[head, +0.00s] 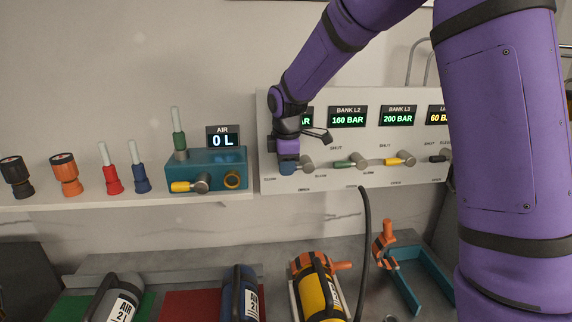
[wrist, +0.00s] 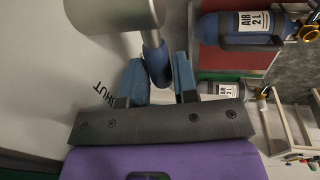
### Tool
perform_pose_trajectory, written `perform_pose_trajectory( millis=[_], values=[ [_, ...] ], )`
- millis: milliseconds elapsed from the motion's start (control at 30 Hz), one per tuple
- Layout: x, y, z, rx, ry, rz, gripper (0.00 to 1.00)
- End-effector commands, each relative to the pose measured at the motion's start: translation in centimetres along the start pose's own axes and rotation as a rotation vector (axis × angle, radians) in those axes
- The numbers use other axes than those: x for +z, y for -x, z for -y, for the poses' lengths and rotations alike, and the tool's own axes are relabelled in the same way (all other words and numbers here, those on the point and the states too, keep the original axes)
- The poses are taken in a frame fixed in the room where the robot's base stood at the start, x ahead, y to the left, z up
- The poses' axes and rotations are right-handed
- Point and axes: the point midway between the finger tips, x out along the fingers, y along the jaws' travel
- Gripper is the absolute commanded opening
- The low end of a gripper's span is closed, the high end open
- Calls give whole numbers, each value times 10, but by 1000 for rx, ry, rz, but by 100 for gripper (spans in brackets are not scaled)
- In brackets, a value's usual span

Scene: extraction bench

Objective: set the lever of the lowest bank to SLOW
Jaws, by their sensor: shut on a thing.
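A white panel (head: 325,180) carries a row of levers under small displays. Bank L2 (head: 347,116) reads 160 BAR and bank L3 (head: 398,115) reads 200 BAR. The leftmost display (head: 307,120) is mostly hidden by my arm; its number cannot be read. My gripper (head: 288,167) is at the leftmost lever, shut on its blue handle (wrist: 156,62). In the wrist view the handle lies between the two blue fingers, below its grey hub (wrist: 110,12). The green lever (head: 343,164), yellow lever (head: 391,162) and black lever (head: 436,159) point left.
A partly hidden display (head: 437,114) shows 60 at the right. A teal box (head: 207,171) with an AIR display reading 0 L stands on the shelf left of the panel. Below lie air cylinders (head: 318,285) and a teal bracket (head: 405,285). A dark hose (head: 366,240) hangs in front.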

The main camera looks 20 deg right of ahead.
Motion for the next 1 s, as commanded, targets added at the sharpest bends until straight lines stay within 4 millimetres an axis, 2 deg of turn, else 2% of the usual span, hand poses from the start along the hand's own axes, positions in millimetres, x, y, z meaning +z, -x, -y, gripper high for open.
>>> perform_pose_trajectory(
  millis=[267, 700, 1000],
  values=[
    [-3, -6, 2, 0, 24, 99, 0],
    [-2, -24, 5, 0, 79, 385, 0],
    [0, -30, 6, 1, 98, 491, 0]
  ],
)
